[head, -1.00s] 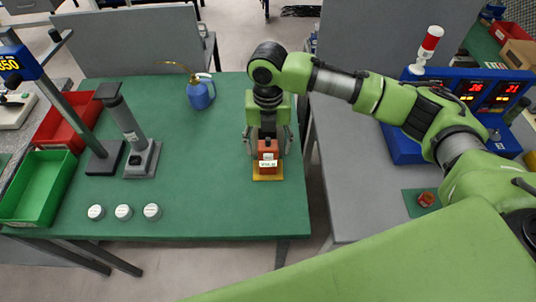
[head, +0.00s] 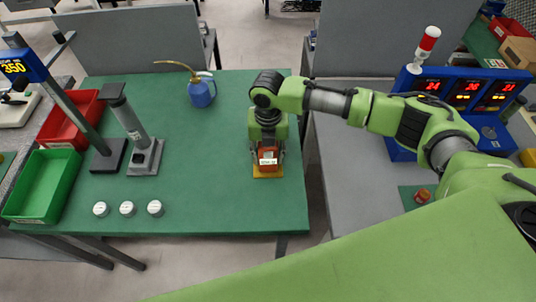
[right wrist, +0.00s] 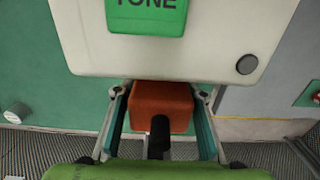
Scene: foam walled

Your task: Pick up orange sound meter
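The orange sound meter (head: 268,155) stands upright on a yellow base (head: 268,173) near the right edge of the green table (head: 215,205). It has a white label on its front. My right gripper (head: 268,150) points straight down over it, with one finger on each side. In the right wrist view the meter's orange body (right wrist: 162,95) fills the space between the fingers (right wrist: 162,110), which look shut on its sides. It still looks seated on the base. My left gripper is not in view.
A blue oil can (head: 201,92) stands at the back. A grey stand (head: 142,150), red bin (head: 70,120) and green bin (head: 42,185) are on the left. Several white-topped discs (head: 127,208) lie in front. A blue display unit (head: 405,140) is on the right-hand bench.

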